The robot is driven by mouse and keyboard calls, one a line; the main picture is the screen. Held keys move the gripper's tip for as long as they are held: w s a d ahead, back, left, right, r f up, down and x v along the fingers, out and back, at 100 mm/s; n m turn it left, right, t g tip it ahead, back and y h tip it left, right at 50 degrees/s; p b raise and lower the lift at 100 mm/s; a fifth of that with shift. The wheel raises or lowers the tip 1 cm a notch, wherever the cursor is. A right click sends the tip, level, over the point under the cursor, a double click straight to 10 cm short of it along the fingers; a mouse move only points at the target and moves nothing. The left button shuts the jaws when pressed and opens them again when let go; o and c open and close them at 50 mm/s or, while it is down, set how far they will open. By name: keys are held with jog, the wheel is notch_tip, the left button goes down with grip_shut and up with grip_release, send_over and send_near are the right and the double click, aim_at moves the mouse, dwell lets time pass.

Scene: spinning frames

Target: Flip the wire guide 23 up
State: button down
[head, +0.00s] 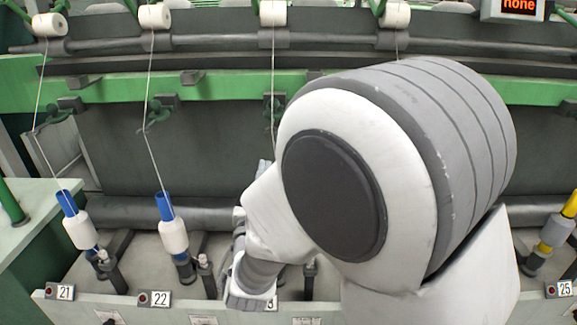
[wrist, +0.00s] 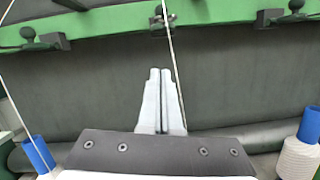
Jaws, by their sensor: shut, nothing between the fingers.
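In the wrist view the wire guide (wrist: 163,20) shows at the top centre, just beyond my fingertips. Whether it is up or down I cannot tell. A white thread (wrist: 174,70) runs down from it, close along the right side of my fingers. My gripper (wrist: 160,72) is shut and empty, pointing at the guide from below. In the head view its grey-white fingertips (head: 264,164) show below the guide, beside my arm.
The green rail (head: 220,90) crosses the whole frame. Neighbouring guides 21 (head: 58,114) and 22 (head: 157,112) hang to the left with threads running to bobbins (head: 80,230) and (head: 173,236). Label 23 is mostly hidden by my arm. The dark panel (wrist: 90,95) behind is clear.

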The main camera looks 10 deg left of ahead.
jog(key=x, duration=0.4)
jog(key=shift+w+d+r, duration=0.1)
jog(key=shift+w+r, duration=0.1)
jog(key=shift+r, duration=0.5)
jog(key=shift+w+d+r, duration=0.1)
jog(key=shift+w+r, duration=0.1)
jog(key=shift+r, duration=0.5)
jog(key=shift+w+d+r, duration=0.1)
jog(key=shift+w+r, duration=0.1)
jog(key=shift+r, duration=0.45)
jog(key=shift+r, duration=0.1)
jog(key=shift+s+r+g+p, duration=0.1)
jog(key=shift+r+g+p, duration=0.25)
jog(key=shift+p, duration=0.45)
